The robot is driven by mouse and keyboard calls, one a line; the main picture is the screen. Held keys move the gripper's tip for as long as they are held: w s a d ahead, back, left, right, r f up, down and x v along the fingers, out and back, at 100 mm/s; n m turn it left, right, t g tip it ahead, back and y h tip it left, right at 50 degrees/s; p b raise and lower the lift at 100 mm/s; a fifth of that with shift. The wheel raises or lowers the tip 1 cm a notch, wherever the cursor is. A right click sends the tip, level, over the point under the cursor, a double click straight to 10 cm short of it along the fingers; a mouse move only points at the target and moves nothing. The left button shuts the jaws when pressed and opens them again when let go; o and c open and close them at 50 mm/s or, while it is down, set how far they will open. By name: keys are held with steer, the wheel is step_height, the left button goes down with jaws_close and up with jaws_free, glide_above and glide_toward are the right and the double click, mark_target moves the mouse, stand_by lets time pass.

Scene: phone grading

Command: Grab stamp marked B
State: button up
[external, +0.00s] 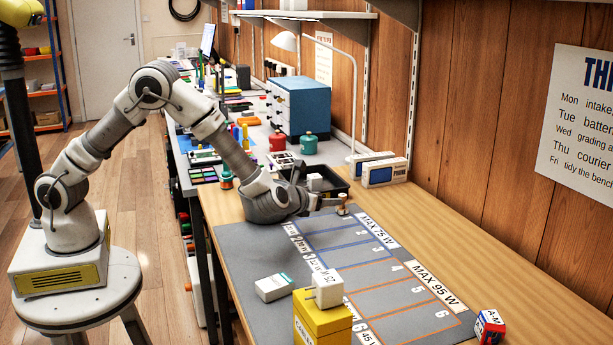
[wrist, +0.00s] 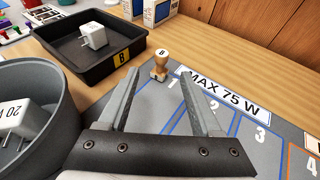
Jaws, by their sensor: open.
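The stamp marked B (wrist: 160,66) is a small wooden stamp with a white top bearing a "B". It stands upright on the grey mat by the "MAX 75 W" label, near slot 1. In the external view the stamp (external: 342,206) is just beyond my gripper's end. My gripper (wrist: 163,90) is open and empty in the wrist view, its two fingers pointing toward the stamp, one on either side of its line. The stamp appears between and slightly beyond the fingertips, with no visible contact. In the external view my gripper (external: 322,203) is low over the mat.
A black tray (wrist: 72,75) marked B holds a white charger (wrist: 93,36). A grey bin (wrist: 50,118) with a charger is at left. The grey mat (external: 245,245) has numbered slots. A yellow box (external: 322,325) with a charger, a white box (external: 274,288) and a red-blue block (external: 489,325) lie nearer.

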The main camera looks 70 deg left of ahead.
mark_target(343, 195)
steer(key=b+x, duration=0.1)
steer(key=x, duration=0.8)
steer(key=shift+w+r, duration=0.15)
steer(key=shift+w, duration=0.1)
jaws_close()
